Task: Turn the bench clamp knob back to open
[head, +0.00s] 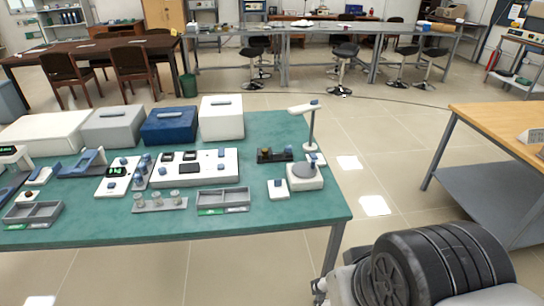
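A small black fixture (275,155) with a brownish-yellow part on its left end lies near the right side of the green bench top (270,213). It looks like the bench clamp, but it is too small to tell its knob or how far that is turned. My gripper is not clearly visible in the head view, so nothing shows it near the fixture.
A white stand with a round grey plate (305,174) and an overhanging arm is right of the fixture. A small white box (277,189) is in front. White panels (195,167), trays and large boxes (221,118) fill the left. A wooden table (500,125) stands right.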

